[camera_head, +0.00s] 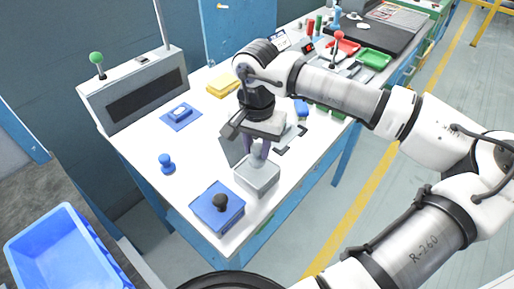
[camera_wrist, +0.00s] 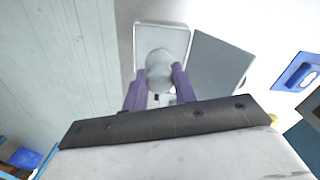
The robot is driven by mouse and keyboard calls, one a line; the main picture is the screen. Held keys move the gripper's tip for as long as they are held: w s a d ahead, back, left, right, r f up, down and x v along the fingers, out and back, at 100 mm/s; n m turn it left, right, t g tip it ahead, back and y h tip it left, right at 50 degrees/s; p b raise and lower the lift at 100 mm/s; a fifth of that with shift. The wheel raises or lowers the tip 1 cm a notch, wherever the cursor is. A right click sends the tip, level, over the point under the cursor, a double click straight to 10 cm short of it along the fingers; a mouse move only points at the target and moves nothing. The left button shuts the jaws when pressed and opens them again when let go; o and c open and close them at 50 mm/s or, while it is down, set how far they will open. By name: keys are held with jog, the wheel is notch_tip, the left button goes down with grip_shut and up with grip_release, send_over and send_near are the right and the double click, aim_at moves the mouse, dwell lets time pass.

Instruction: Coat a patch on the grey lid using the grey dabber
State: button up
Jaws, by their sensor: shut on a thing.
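My gripper (camera_head: 256,145) points down over the bench with its purple fingers shut on the grey dabber (camera_head: 257,160). The pale round dabber also shows between the fingers in the wrist view (camera_wrist: 158,62). Directly under it is a grey square box (camera_head: 262,181), with its pale rim visible in the wrist view (camera_wrist: 180,30). I cannot tell whether the dabber touches the box. A flat grey panel (camera_head: 231,148), which looks like the grey lid, stands beside the box, partly hidden by my gripper. It is right of the dabber in the wrist view (camera_wrist: 221,62).
A blue box (camera_head: 208,215) with a black knob (camera_head: 220,202) stands close in front. A blue dabber (camera_head: 166,163) and a blue pad (camera_head: 190,122) lie left. A grey cabinet (camera_head: 140,70) stands behind. Red and green trays (camera_head: 374,59) are farther along.

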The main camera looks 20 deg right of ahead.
aim_at(257, 145)
jog(key=shift+r+p, duration=0.9)
jog(key=shift+r, duration=1.25)
jog(key=shift+w, duration=0.15)
